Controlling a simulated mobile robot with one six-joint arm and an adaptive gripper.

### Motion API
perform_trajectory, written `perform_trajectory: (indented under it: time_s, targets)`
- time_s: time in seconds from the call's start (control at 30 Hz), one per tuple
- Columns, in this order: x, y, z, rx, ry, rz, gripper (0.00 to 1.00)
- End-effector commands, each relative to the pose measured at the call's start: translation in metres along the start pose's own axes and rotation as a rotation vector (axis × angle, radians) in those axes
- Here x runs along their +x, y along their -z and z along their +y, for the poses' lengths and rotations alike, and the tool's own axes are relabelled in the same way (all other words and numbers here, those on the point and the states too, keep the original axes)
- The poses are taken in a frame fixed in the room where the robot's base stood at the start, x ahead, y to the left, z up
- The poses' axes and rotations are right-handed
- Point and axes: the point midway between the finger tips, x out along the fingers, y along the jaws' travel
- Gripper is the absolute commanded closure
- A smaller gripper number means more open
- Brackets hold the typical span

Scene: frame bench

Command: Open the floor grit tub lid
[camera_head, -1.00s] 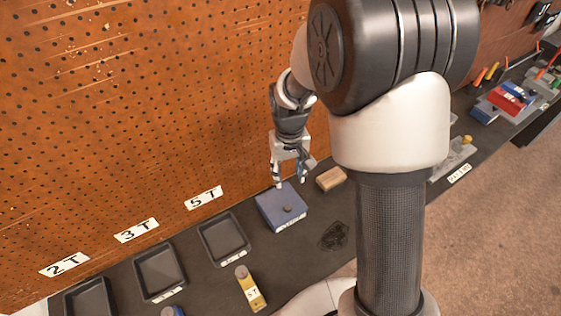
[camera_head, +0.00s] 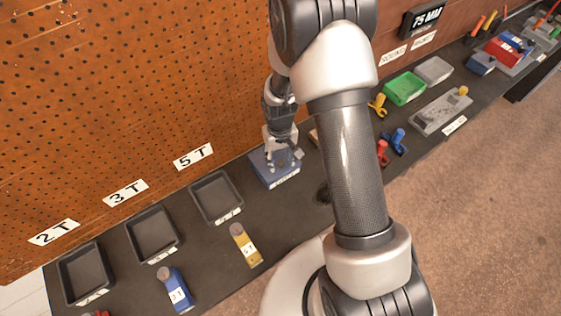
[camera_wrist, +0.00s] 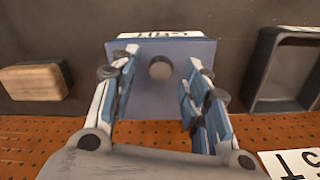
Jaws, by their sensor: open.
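The floor grit tub is a blue box with a flat blue lid (camera_wrist: 150,98) and a round grey knob (camera_wrist: 160,68) on top. In the head view the tub (camera_head: 287,181) stands on the dark bench near the pegboard, with a white label on its front side. My gripper (camera_wrist: 163,80) is open, its two fingers on either side of the knob in the wrist view. In the head view my gripper (camera_head: 284,156) is over the tub and partly hides the lid. I cannot tell whether the fingers touch the lid. The lid looks shut.
A tan block (camera_wrist: 34,81) lies beside the tub. Black trays (camera_head: 216,197) stand in a row on the other side, under labels on the pegboard (camera_head: 120,110). A yellow tagged piece (camera_head: 245,245) lies in front. A green bin (camera_head: 404,88) and coloured pieces are to the right.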

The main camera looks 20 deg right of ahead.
Motion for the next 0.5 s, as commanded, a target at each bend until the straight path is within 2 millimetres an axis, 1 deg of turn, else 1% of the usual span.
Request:
perform_trajectory:
  time_s: [0.03, 0.13, 0.43, 0.5]
  targets:
    - [0.0062, 0.0001, 0.0001, 0.0, 0.0, 0.0, 0.57]
    - [0.0119, 0.0002, 0.0001, 0.0, 0.0, 0.001, 0.57]
    - [0.0135, 0.0003, 0.0001, 0.001, 0.0, 0.001, 0.57]
    - [0.0135, 0.0003, 0.0, 0.001, 0.0, 0.001, 0.61]
